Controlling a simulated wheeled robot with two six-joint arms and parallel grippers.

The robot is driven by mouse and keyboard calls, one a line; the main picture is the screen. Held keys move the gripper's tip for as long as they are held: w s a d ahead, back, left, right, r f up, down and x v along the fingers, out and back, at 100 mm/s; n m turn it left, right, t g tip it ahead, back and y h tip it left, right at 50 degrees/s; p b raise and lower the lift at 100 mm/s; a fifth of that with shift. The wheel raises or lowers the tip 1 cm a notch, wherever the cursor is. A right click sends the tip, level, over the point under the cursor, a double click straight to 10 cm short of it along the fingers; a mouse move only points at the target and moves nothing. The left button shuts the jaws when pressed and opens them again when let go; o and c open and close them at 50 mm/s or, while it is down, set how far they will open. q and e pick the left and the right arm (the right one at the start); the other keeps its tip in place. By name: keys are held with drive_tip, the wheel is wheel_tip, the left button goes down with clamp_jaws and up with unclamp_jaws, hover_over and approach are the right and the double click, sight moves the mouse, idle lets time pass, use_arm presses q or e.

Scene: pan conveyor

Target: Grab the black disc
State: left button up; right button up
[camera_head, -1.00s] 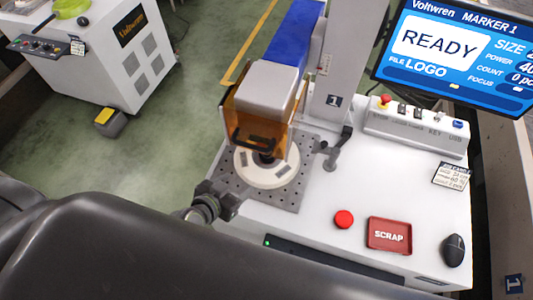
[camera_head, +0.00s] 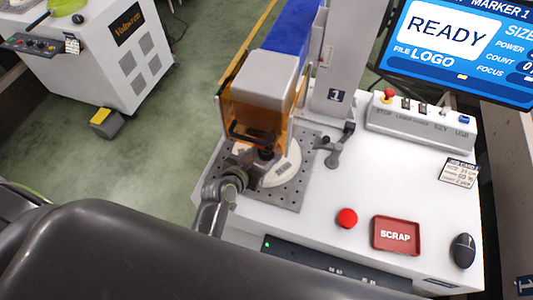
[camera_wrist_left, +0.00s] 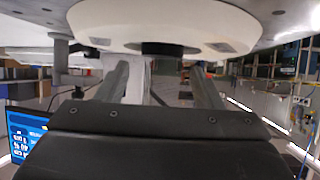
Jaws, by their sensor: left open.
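The black disc (camera_head: 266,153) sits at the middle of a white round plate (camera_head: 285,170) under the orange guard of the marking head. In the left wrist view, which is upside down, the black disc (camera_wrist_left: 162,48) shows as a short dark piece against the white plate (camera_wrist_left: 150,20). My left gripper (camera_head: 250,163) reaches over the near left part of the plate, close to the disc. Its fingers (camera_wrist_left: 158,75) are open, one on each side of the disc's line, with nothing held. I cannot tell whether they touch it. My right gripper is not in view.
The orange guard (camera_head: 245,120) hangs close above the plate. A perforated metal bed (camera_head: 290,195) lies under it. A clamp-like lever (camera_head: 336,150) stands to the right. A red button (camera_head: 346,218), a red scrap tray (camera_head: 396,234) and a mouse (camera_head: 463,250) are at the front right.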

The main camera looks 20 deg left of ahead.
sight(264, 154)
use_arm(q)
drive_tip(key=b+x, duration=0.2)
drive_tip(key=x, duration=0.2)
drive_tip(key=shift+a+f+b, duration=0.1)
drive_tip(key=shift+a+b, duration=0.05)
drive_tip(key=shift+b, duration=0.25)
drive_tip(key=shift+w+f, duration=0.15)
drive_tip(key=shift+w, duration=0.35)
drive_tip(key=c, duration=0.8)
